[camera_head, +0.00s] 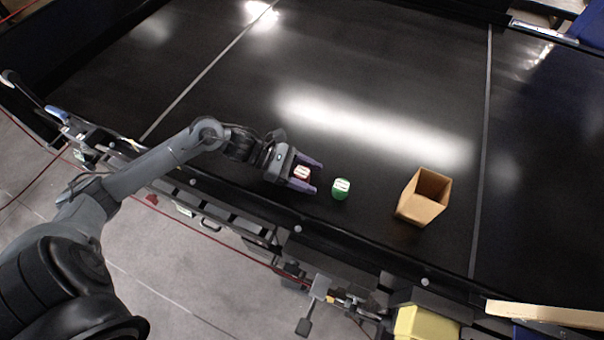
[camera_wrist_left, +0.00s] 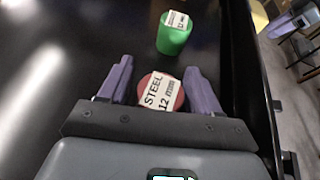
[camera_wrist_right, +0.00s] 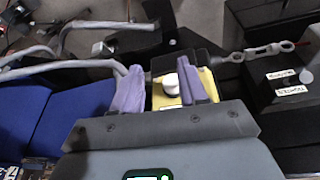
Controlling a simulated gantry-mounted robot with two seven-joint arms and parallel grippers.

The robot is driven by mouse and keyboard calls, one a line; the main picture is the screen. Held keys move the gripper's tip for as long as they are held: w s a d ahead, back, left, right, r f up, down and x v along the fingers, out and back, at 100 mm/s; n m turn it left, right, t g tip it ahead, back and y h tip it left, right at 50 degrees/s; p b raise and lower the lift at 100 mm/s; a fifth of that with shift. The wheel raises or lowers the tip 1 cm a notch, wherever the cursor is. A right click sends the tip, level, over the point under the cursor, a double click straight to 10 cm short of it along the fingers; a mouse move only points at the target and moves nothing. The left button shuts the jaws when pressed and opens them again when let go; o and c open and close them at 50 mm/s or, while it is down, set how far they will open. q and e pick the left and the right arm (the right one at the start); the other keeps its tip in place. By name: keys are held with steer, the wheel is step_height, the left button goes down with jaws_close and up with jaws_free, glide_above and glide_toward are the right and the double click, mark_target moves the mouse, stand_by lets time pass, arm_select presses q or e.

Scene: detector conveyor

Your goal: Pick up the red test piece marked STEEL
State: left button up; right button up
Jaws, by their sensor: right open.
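The red test piece marked STEEL (camera_wrist_left: 161,92) is a short red cylinder with a white label reading STEEL 12. It stands on the black belt, between the purple fingers of my left gripper (camera_wrist_left: 158,75). The fingers are open, with a small dark gap on the piece's left and little gap on its right. In the head view the red piece (camera_head: 301,173) also shows between the fingers of the left gripper (camera_head: 307,175). My right gripper (camera_wrist_right: 160,85) is open and empty in the right wrist view. It is not visible in the head view.
A green labelled piece (camera_head: 340,188) stands just right of the left gripper; it also shows in the left wrist view (camera_wrist_left: 173,38). An open cardboard box (camera_head: 420,206) stands further right. The belt (camera_head: 330,60) behind is clear. A yellow block with a white knob (camera_wrist_right: 171,83) lies below my right gripper.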

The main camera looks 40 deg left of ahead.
arm_select(q)
steer(key=c, duration=0.8)
steer(key=shift+r, duration=0.15)
